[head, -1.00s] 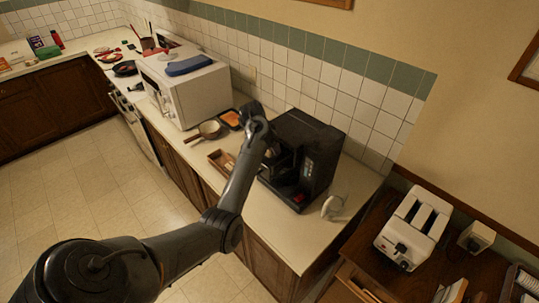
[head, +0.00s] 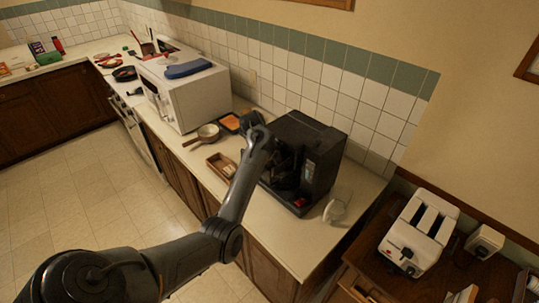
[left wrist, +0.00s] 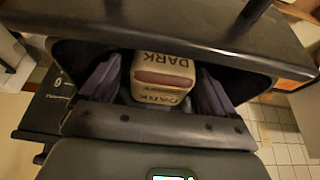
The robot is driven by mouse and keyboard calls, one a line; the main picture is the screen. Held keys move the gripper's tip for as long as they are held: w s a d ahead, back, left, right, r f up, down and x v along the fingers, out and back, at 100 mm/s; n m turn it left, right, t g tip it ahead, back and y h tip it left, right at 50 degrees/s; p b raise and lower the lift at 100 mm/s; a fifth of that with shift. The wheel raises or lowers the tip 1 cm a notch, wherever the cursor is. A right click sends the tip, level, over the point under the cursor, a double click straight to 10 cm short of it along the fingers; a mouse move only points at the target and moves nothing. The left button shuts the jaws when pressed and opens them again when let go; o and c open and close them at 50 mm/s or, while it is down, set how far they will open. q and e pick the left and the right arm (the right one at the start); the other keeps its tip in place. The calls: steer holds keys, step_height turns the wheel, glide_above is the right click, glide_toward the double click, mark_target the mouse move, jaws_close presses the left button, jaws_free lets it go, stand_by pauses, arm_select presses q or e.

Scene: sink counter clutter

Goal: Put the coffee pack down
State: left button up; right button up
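The coffee pack (left wrist: 163,78) is a pale block with a reddish-brown band and the word DARK, seen in the left wrist view. It lies between the two purplish fingers of my left gripper (left wrist: 160,85). Narrow dark gaps seem to show beside it, and I cannot tell whether the fingers press on it. In the head view my left gripper (head: 279,165) is at the front opening of the black coffee machine (head: 321,158), and the pack is hidden there. What the pack rests on is not clear. My right gripper is not in view.
A wooden tray (head: 214,168), a small pan (head: 208,132) and a dark tray with orange contents (head: 230,122) are left of the machine. A clear jug-like item (head: 335,210) stands at its right. The microwave (head: 190,98) is farther back. Bare counter (head: 300,245) lies in front.

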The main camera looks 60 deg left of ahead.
arm_select(q)
steer(key=shift+r, duration=0.15)
steer(key=shift+r, duration=0.2)
steer(key=a+v, duration=0.1)
steer(key=v, duration=1)
steer(key=shift+s+d+r, duration=0.2)
steer(key=shift+d+r, duration=0.15)
steer(key=shift+d, duration=0.15)
steer(key=shift+f, duration=0.15)
